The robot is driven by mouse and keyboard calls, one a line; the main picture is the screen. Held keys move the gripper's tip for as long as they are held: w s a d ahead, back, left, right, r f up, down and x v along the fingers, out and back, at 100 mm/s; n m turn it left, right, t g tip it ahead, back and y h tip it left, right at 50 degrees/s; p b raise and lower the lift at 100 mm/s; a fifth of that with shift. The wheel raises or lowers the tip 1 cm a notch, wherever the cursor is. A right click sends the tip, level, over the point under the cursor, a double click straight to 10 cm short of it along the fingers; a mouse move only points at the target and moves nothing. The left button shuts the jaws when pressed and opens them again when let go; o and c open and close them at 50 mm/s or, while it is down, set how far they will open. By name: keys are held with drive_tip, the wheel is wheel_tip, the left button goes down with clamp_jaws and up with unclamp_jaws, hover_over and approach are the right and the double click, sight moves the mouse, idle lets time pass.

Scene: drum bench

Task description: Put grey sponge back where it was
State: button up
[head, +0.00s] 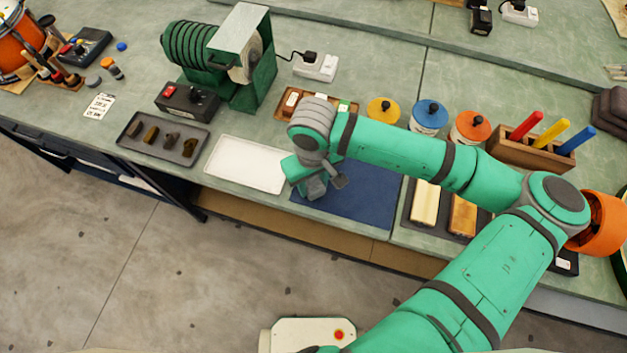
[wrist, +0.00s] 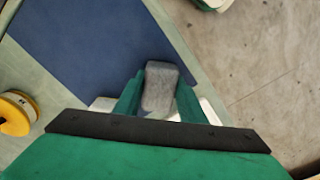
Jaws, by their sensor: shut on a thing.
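The grey sponge (wrist: 160,88) is between the two fingers of my gripper (wrist: 158,98) in the wrist view. The fingers are shut on it. In the head view my gripper (head: 312,186) is over the left edge of the dark blue mat (head: 365,200), next to the white tray (head: 247,164). The mat also shows in the wrist view (wrist: 90,40), behind the sponge. My wrist and gripper largely hide the sponge in the head view. I cannot tell whether the sponge touches the mat.
A dark tray (head: 163,139) with several small blocks lies left of the white tray. Behind my arm stand lidded jars (head: 428,117) and a wooden holder (head: 520,150) with coloured sticks. A green machine (head: 225,55) stands at the back left. The bench's front edge is close to the mat.

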drive_tip(key=shift+s, duration=0.1)
drive_tip(key=o, duration=0.9)
drive_tip(key=shift+f, duration=0.1)
